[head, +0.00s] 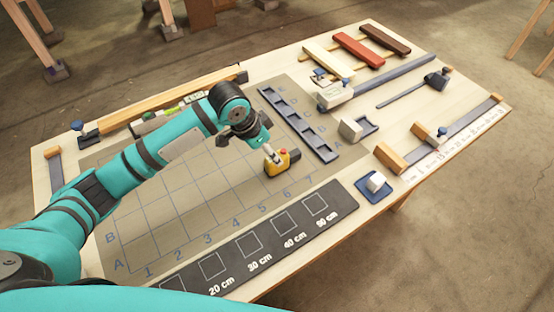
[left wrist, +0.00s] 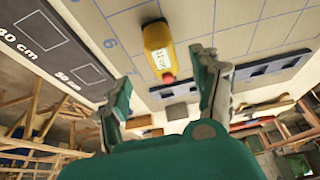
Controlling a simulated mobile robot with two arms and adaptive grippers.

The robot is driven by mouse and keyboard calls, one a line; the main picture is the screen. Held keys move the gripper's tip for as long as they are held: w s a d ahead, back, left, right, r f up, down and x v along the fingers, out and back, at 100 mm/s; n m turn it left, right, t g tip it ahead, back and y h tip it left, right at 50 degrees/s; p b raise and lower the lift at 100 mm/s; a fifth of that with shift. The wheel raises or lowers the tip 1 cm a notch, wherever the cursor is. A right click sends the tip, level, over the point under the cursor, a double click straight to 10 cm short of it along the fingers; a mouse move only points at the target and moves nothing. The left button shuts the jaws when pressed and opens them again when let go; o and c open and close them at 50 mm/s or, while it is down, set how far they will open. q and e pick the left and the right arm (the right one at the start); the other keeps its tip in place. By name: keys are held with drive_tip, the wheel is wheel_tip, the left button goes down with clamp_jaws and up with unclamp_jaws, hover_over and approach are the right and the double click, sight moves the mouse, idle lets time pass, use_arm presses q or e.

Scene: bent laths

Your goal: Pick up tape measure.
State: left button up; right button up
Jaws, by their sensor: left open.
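The tape measure (head: 283,164) is a small yellow block with dark parts and a red button. It sits on the gridded mat (head: 165,217), near its right side by column 6. In the left wrist view the tape measure (left wrist: 157,42) lies just ahead of the fingertips, with its red button end toward me. My left gripper (head: 270,153) is at the tape measure from above and behind, hiding part of it. In the left wrist view my left gripper (left wrist: 162,80) is open, with nothing between its fingers. My right gripper is not in view.
A dark slotted rack (head: 300,124) lies right of the tape measure. A dark length strip (head: 258,240) lies along the front edge. Coloured laths (head: 357,50) lie at the back.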

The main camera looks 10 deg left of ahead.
use_arm(q)
drive_tip(key=x, duration=0.2)
drive_tip(key=shift+w+d+f, duration=0.1)
drive_tip(key=shift+w+f, duration=0.05)
drive_tip(key=shift+f, duration=0.2)
drive_tip(key=p+x, duration=0.1)
drive_tip(key=x, duration=0.3)
drive_tip(key=shift+f+p, duration=0.1)
drive_tip(key=shift+p, duration=0.2)
drive_tip(key=shift+w+f, duration=0.2)
drive_tip(key=shift+f, duration=0.3)
drive_tip(key=shift+r, duration=0.1)
clamp_jaws()
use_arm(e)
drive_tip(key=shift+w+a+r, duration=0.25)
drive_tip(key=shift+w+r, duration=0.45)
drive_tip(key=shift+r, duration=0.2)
